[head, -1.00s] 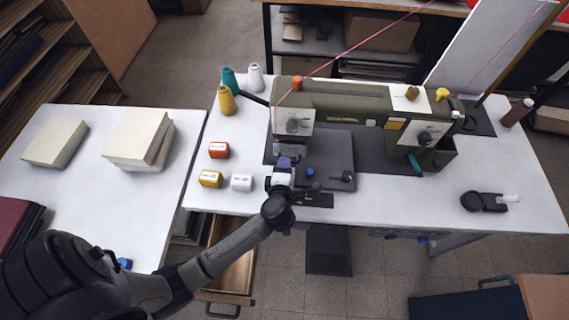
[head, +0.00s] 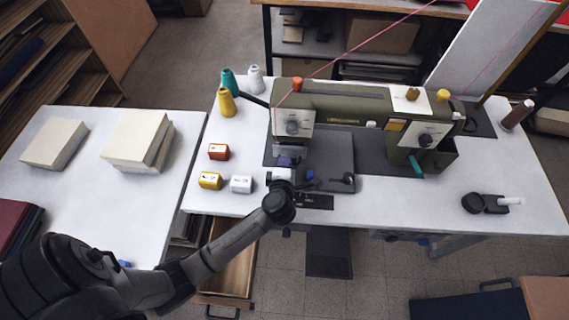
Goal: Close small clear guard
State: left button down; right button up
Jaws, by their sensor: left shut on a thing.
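The olive-green sewing machine (head: 340,103) stands on the white table. My left gripper (head: 286,161) is at the needle area under the machine's left-hand head (head: 293,124). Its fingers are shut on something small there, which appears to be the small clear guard. The guard itself is too small and too covered by the gripper to make out, so its angle cannot be told. My right gripper is not in view.
The table's front right is mostly clear.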

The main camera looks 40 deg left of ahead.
pick_arm(q)
jog(key=shift+f+p, duration=0.2)
jog(key=shift+p, duration=0.15)
jog(key=shift+f, duration=0.1)
jog(key=c, duration=1.2)
grip_release()
jog(key=shift+s+d+r, duration=0.2)
jog(key=shift+s, duration=0.1)
jog(key=v, duration=0.4)
jog(key=p+v, duration=0.1)
jog(key=v, duration=0.3)
jog(key=f+p+v, duration=0.1)
jog(key=v, duration=0.4)
jog(key=shift+s, duration=0.1)
